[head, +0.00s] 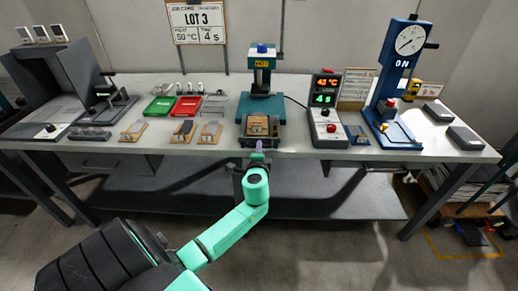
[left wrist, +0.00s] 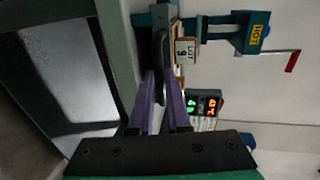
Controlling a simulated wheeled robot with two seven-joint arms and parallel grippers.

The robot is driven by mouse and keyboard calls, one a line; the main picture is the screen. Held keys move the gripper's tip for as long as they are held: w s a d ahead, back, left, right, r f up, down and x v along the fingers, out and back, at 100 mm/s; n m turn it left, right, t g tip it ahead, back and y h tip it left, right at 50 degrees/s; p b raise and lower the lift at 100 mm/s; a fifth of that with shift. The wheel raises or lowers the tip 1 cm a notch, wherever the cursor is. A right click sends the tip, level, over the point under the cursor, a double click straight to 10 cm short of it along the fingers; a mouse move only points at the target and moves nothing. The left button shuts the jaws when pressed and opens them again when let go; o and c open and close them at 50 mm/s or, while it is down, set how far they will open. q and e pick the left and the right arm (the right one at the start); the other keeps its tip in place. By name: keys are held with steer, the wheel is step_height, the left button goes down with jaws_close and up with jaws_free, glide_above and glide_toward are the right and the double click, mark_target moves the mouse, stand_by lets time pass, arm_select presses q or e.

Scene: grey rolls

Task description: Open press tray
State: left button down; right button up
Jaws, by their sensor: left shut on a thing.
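The teal press (head: 262,85) stands in the middle of the bench, with a yellow label on its head; it also shows in the left wrist view (left wrist: 228,30). Its dark press tray (head: 244,141) is at the front of the press by the bench's front edge, with a brown block (head: 258,124) on it. In the left wrist view a block with a pale label (left wrist: 185,52) shows there. My left gripper (head: 257,149) is at the tray's front. Its purple fingers (left wrist: 159,80) are shut on the tray's dark handle (left wrist: 160,45). My right gripper is not in view.
A controller with a lit display (head: 324,100) stands right of the press, and a blue gauge stand (head: 392,90) beyond it. Green and red trays (head: 187,106) and small sample boards (head: 183,131) lie to the left. The floor before the bench (head: 330,245) is clear.

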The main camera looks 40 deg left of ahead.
arm_select(q)
steer(key=c, duration=0.9)
jaws_free()
steer(key=v, duration=1.4)
steer(key=shift+s+d+b, duration=0.2)
steer(key=shift+s+b, duration=0.05)
steer(key=shift+b, duration=0.15)
